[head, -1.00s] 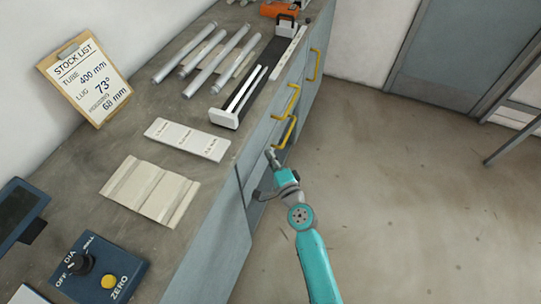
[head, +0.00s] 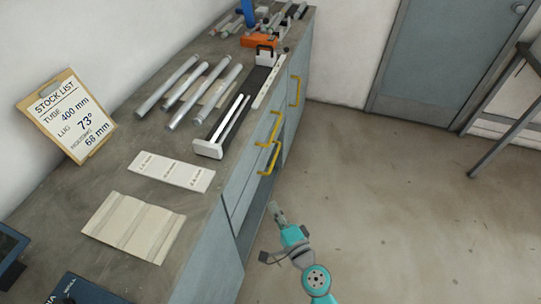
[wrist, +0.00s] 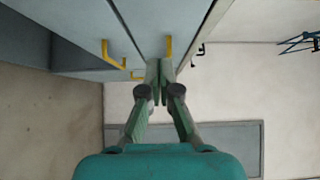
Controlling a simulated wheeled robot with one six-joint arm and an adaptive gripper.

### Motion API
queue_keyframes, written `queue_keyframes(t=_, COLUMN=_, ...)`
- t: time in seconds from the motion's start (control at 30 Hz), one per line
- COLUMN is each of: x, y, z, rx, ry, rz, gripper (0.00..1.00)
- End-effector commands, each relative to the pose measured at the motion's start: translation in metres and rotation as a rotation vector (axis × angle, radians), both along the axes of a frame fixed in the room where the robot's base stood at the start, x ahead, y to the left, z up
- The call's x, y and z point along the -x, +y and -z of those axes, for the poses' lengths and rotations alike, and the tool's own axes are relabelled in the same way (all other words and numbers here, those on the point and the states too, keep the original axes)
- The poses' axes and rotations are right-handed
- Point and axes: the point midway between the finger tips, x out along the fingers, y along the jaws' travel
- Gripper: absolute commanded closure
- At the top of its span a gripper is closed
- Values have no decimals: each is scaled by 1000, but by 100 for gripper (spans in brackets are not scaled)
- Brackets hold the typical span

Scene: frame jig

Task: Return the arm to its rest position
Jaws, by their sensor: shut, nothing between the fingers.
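My gripper (head: 276,209) is at the end of my teal arm, over the floor to the right of the bench front in the head view. It also shows in the wrist view (wrist: 159,75), where its two fingers meet and hold nothing. In the head view it is below the lowest yellow drawer handle (head: 269,160), and the picture does not show it touching the bench. Most of my arm is outside the head view's lower edge.
The bench (head: 45,190) runs along the left with grey tubes (head: 205,92), a stock list clipboard (head: 68,116) and a grooved block (head: 133,226) on top. Yellow handles stick out from its drawers. The floor (head: 400,200) to the right is clear up to the grey door (head: 438,65).

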Motion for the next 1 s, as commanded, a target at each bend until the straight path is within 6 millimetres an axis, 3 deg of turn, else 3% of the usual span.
queue_keyframes(t=0.23, x=4, y=-3, z=3, rx=14, ry=1, rz=7, gripper=100)
queue_keyframes(t=0.37, x=28, y=-20, z=16, rx=94, ry=4, rz=40, gripper=100)
queue_keyframes(t=0.5, x=72, y=-50, z=33, rx=254, ry=4, rz=98, gripper=100)
queue_keyframes(t=0.7, x=141, y=-92, z=42, rx=505, ry=-4, rz=167, gripper=100)
queue_keyframes(t=1.0, x=240, y=-139, z=25, rx=878, ry=-29, rz=224, gripper=100)
